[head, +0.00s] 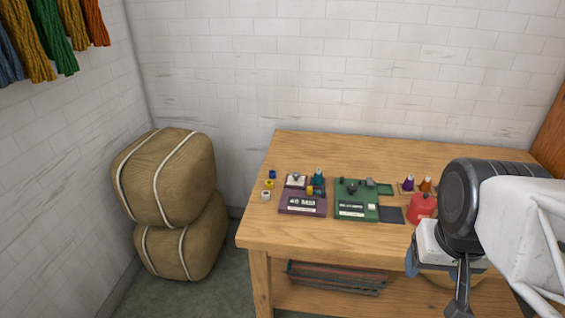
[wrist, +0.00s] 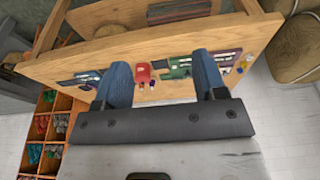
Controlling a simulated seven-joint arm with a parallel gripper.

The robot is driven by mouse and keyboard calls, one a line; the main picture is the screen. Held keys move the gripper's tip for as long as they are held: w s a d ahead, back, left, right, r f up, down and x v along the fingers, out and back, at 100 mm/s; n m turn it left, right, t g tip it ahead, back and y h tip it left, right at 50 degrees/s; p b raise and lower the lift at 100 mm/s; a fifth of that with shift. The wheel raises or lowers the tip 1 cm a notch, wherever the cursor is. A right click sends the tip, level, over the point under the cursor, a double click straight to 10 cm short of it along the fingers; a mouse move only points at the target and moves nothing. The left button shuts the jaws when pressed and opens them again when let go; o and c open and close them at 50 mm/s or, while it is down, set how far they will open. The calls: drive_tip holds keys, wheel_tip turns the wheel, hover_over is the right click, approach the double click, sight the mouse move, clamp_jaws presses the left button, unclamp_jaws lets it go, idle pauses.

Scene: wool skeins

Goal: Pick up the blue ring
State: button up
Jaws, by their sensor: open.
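The blue ring (head: 272,174) is small and lies on the wooden table near its left edge. It is the farthest back of a short row, behind a yellow ring (head: 269,184) and a white ring (head: 266,195). My gripper (wrist: 162,62) is open, with its two blue fingers apart and nothing seen held between them. In the head view my gripper (head: 436,268) is at the table's right front, well to the right of the rings. In the wrist view the table appears upside down, and I cannot make out the blue ring for certain.
A purple board (head: 303,208) and a green board (head: 356,212) with small parts lie right of the rings. A red canister (head: 422,207) stands near my arm. Purple and orange cones (head: 409,183) stand behind it. The table's back left is clear.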

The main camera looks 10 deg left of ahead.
drive_tip(key=w+a+r+m, duration=0.2)
drive_tip(key=w, duration=0.8)
drive_tip(key=w+a+r+m, duration=0.2)
drive_tip(key=w+a+m, duration=0.1)
drive_tip(key=w, duration=0.6)
drive_tip(key=w+a+f+m+g, duration=0.15)
drive_tip(key=w+a, duration=0.25)
drive_tip(key=w, duration=0.6)
drive_tip(key=w+a+f+m, duration=0.15)
drive_tip(key=w+a, duration=0.25)
drive_tip(key=w, duration=0.5)
drive_tip(key=w+a+f+m, duration=0.3)
drive_tip(key=w+a+f, duration=0.25)
drive_tip(key=w, duration=0.25)
drive_tip(key=w+a+f+m, duration=0.2)
drive_tip(key=w+a+f, duration=0.2)
drive_tip(key=w+a, duration=0.35)
drive_tip(key=w+a+f+m, duration=0.2)
drive_tip(key=w+a+f, duration=0.4)
drive_tip(key=f, duration=0.2)
drive_tip(key=w+a+f+m+g, duration=0.1)
drive_tip(key=w+a+f+m, duration=0.1)
drive_tip(key=w+a+f, duration=0.4)
wheel_tip(320, 180, down, 3)
drive_tip(key=shift+w+a+r+m, duration=0.1)
drive_tip(key=shift+w+a+m, duration=0.05)
drive_tip(key=shift+a+m, duration=0.35)
drive_tip(key=shift+f, duration=1.25)
drive_tip(key=shift+f, duration=0.15)
